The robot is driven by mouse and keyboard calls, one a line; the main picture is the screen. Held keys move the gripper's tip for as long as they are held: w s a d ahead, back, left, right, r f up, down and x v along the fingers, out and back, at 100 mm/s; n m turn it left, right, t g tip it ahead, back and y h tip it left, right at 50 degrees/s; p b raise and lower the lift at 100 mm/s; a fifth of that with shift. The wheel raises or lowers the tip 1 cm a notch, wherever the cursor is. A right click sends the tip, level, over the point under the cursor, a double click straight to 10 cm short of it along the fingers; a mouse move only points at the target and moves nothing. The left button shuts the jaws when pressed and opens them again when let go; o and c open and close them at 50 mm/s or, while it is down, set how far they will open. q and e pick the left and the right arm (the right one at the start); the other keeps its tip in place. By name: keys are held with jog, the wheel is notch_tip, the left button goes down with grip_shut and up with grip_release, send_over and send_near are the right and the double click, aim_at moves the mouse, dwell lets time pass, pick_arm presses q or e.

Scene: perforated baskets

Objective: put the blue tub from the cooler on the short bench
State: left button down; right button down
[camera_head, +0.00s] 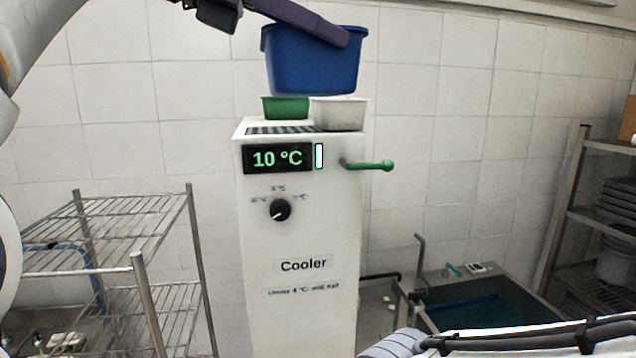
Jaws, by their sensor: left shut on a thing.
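The blue tub (315,68) hangs in the air above the cooler (300,225). My left gripper (318,20) reaches in from the top left and is shut on the tub's near upper rim. The cooler is a tall white cabinet with a green "10 °C" display, a dark knob and a green handle on its right side. A green tub (286,108) and a white tub (339,113) stand on its top, below the blue tub. I cannot make out the short bench for certain. No right gripper fingers show.
A wire shelf rack (110,245) stands left of the cooler. A sink basin (485,312) is at the lower right. A metal shelf (585,215) with stacked dark trays stands at the far right. The tiled wall is close behind the cooler.

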pick_arm(q)
jog(key=w+a+f+n+t+y, duration=0.15)
jog(key=a+f, duration=0.45)
jog(key=f, duration=1.7)
jog(key=w+a+f+n+t, duration=0.1)
jog(key=w+a+f+t, duration=0.35)
jog(key=f, duration=1.75)
jog(key=w+a+f+n+g+y, duration=0.15)
jog(key=a+f, duration=0.65)
jog(key=f, duration=1.5)
notch_tip(320, 180, down, 20)
jog(key=b, duration=1.9)
jog(key=shift+s+a+h, duration=0.15)
jog(key=shift+s+h, duration=0.25)
jog(key=shift+s, duration=0.05)
